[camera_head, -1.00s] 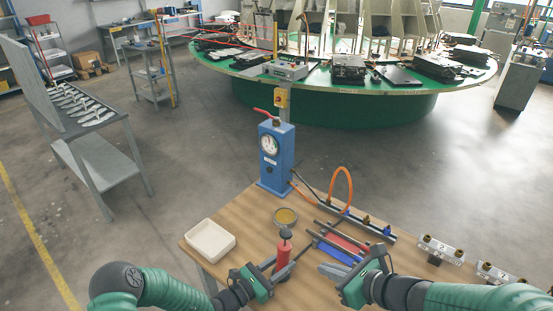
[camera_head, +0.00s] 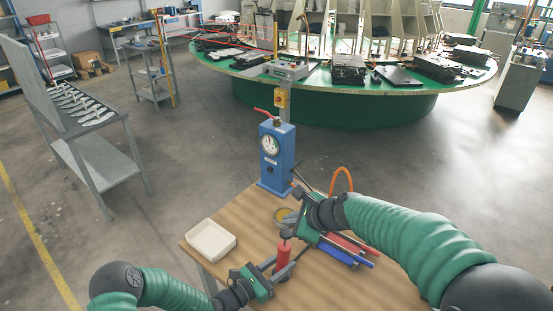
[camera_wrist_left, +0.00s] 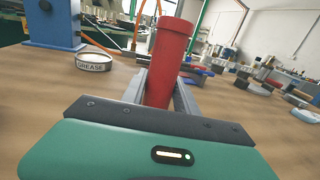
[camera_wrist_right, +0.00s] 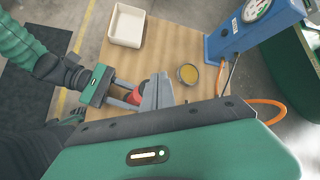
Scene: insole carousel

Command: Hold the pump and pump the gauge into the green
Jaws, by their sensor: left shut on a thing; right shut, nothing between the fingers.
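The red hand pump (camera_head: 283,256) stands upright on the wooden table, and its red barrel (camera_wrist_left: 169,60) rises between my left fingers. My left gripper (camera_head: 280,268) is shut around the barrel. My right gripper (camera_head: 290,232) is at the pump's dark top. In the right wrist view its fingers (camera_wrist_right: 158,92) are together with nothing between them, in front of part of the red pump (camera_wrist_right: 133,96). The round gauge (camera_head: 270,145) is on a blue box (camera_head: 278,170) at the table's far edge. Its needle reading is too small to tell.
A white tray (camera_head: 211,240) is at the table's left. A grease tin (camera_wrist_left: 94,62) stands between pump and blue box. Red and blue tools (camera_head: 338,252) lie right of the pump, partly under my right arm. An orange hose (camera_head: 342,178) loops behind.

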